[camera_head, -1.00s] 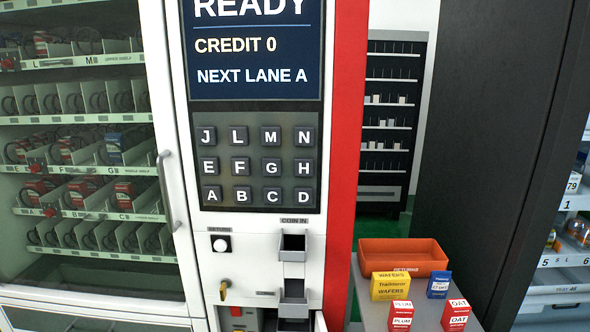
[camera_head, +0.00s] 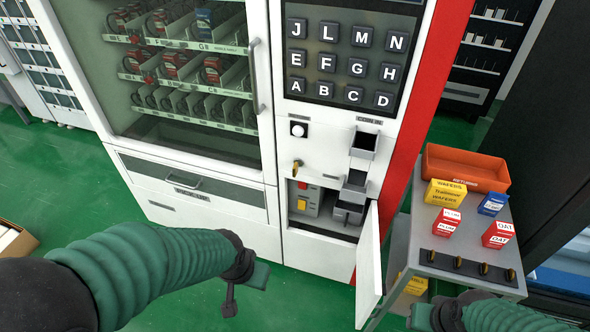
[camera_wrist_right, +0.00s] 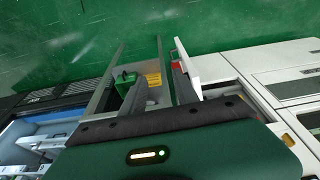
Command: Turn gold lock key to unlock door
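The gold key (camera_head: 297,167) sits in the white front panel of the vending machine, below the round white return button (camera_head: 299,130). A white lower door (camera_head: 370,268) stands swung open to the right of an open compartment (camera_head: 325,211). My left gripper (camera_head: 243,288) is in front of the machine's lower cabinet, below and left of the key and apart from it. Its finger opening does not show clearly. My right gripper (camera_head: 425,317) is at the bottom edge, near the cart and partly cut off. In the right wrist view its dark fingers (camera_wrist_right: 157,85) look spread and empty.
A grey cart (camera_head: 455,262) stands right of the open door, with an orange bin (camera_head: 466,168) and small boxes on top. Inside the compartment are red and yellow buttons. Open green floor (camera_head: 60,180) lies left of the machine.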

